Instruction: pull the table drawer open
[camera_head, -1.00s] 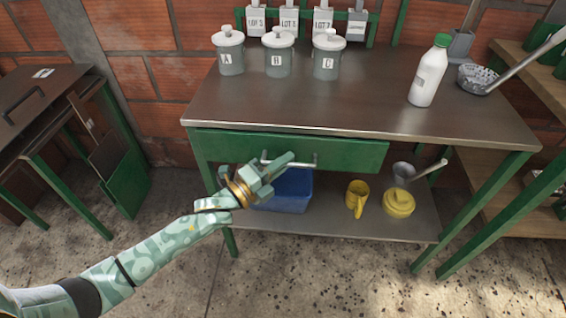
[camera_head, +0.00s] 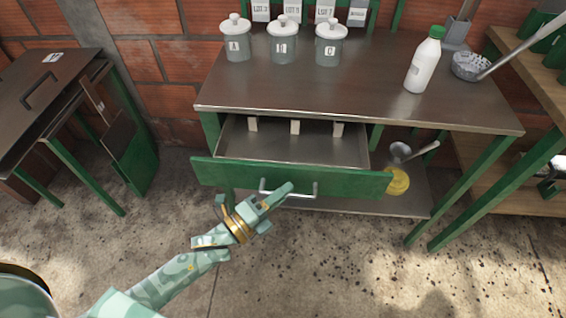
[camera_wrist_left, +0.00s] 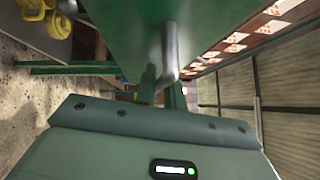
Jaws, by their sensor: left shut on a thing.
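The table drawer (camera_head: 290,177) has a green front and a grey metal inside, and stands well out from under the metal tabletop in the head view. Several small pale blocks stand in a row at the back of its tray. My left gripper (camera_head: 268,200) is shut on the bar handle (camera_head: 302,194) of the drawer front. In the left wrist view the grey handle (camera_wrist_left: 171,48) runs along the green drawer front (camera_wrist_left: 120,30), close to my gripper. My right gripper is not in view.
The steel table (camera_head: 350,95) bears lidded jars A, B and C (camera_head: 283,45) and a white bottle (camera_head: 424,62). A yellow pot (camera_head: 398,181) and a ladle (camera_head: 415,150) are on the lower shelf. A dark bench (camera_head: 45,90) stands left. Floor before the drawer is clear.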

